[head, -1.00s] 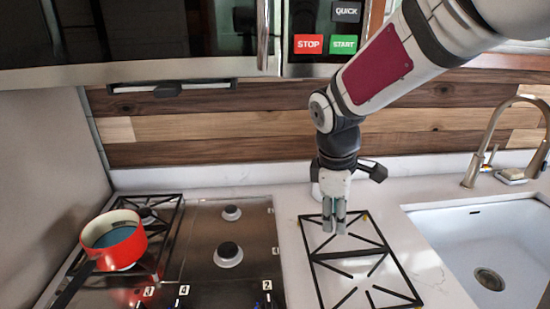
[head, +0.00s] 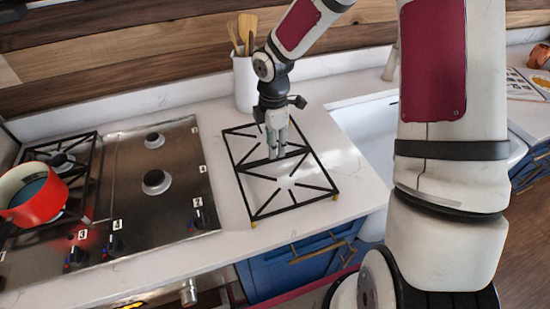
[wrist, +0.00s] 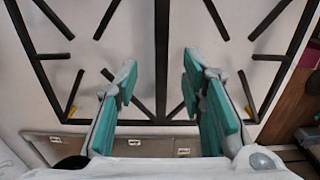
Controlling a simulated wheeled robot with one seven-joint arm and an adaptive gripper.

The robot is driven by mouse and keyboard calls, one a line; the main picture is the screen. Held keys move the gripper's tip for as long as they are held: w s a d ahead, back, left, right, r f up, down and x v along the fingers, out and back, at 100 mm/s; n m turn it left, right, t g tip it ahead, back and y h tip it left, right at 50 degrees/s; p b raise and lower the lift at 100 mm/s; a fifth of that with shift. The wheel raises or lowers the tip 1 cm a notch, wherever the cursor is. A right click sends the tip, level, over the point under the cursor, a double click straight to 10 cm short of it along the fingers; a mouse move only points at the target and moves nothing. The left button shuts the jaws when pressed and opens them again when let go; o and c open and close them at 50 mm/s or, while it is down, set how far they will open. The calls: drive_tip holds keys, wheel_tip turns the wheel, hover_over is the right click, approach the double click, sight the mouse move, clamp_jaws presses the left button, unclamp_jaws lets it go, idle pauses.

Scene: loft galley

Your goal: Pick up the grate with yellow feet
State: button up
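The black grate with yellow feet (head: 239,176) lies flat on the white counter, right of the cooktop. Yellow feet show at its two near corners. My gripper (head: 277,153) points down over the grate's middle bar. In the wrist view my gripper (wrist: 160,75) is open, its teal-padded fingers apart on either side of the grate's middle bar (wrist: 162,40). Nothing is held. I cannot tell whether the fingertips are level with the bar or still above it.
A steel cooktop (head: 185,150) with burners and knobs is at left, with a red pot (head: 38,200) on its grate. A white crock of wooden utensils (head: 245,82) stands behind my gripper. The sink (head: 365,125) is to the right, partly hidden by my arm.

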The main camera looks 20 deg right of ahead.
drive_tip(key=f+p, duration=0.1)
drive_tip(key=f, duration=0.4)
drive_tip(key=shift+s+f, duration=0.1)
drive_tip(key=shift+s, duration=0.1)
drive_tip(key=shift+w+f, duration=0.1)
drive_tip(key=shift+f, duration=0.55)
drive_tip(key=shift+c, duration=0.6)
clamp_jaws()
